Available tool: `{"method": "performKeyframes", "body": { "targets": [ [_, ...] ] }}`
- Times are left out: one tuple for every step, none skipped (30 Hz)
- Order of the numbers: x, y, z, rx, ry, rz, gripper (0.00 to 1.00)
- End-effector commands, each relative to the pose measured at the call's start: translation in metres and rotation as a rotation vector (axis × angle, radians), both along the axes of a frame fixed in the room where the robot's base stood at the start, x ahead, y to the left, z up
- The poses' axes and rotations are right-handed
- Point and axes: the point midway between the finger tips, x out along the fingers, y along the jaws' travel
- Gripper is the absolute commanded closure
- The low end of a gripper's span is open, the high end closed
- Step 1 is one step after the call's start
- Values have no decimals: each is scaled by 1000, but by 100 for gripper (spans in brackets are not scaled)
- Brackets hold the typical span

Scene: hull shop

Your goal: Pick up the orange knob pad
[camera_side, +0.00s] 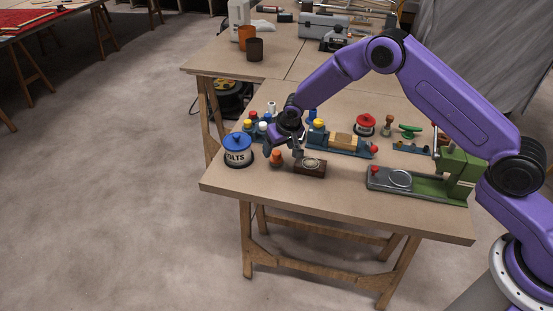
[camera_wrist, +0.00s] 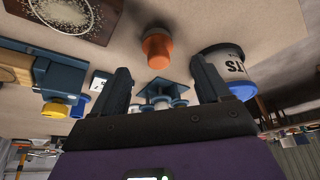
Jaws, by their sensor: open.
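The orange knob pad (camera_side: 276,158) stands upright on the table near the front left. My gripper (camera_side: 284,152) is open and empty, tilted low over the table close to the knob pad. In the wrist view my gripper (camera_wrist: 160,66) shows its two dark fingers spread apart, with nothing between them. I cannot tell the exact gap from fingertips to knob.
A blue-lidded bolts tub (camera_side: 238,152) stands left of the knob pad, and also shows in the wrist view (camera_wrist: 226,66).

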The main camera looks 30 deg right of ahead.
Motion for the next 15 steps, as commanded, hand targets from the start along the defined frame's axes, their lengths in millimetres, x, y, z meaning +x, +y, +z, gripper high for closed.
{"method": "performKeyframes", "body": {
  "targets": [
    [1, -1, -3, 0, 1, -1, 24],
    [2, -1, -5, -1, 1, -1, 24],
    [3, -1, -9, -1, 1, -1, 24],
    [5, -1, -12, -1, 2, -1, 24],
    [6, -1, -16, -1, 2, -1, 24],
    [8, -2, -21, -1, 2, -1, 24],
    [10, -2, -25, -1, 2, -1, 24],
    [11, -2, -28, -1, 2, 0, 24],
    [13, -2, -32, 0, 1, 0, 24],
    [15, -2, -35, 0, 1, 1, 24],
    [16, -2, -38, 0, 1, 1, 24],
    [17, -2, -41, 0, 0, 0, 24],
    [18, -2, -43, 0, 1, 0, 24],
    [18, -2, -44, 0, 1, 0, 24],
    [19, -2, -46, 0, 0, 0, 24]
  ]
}}
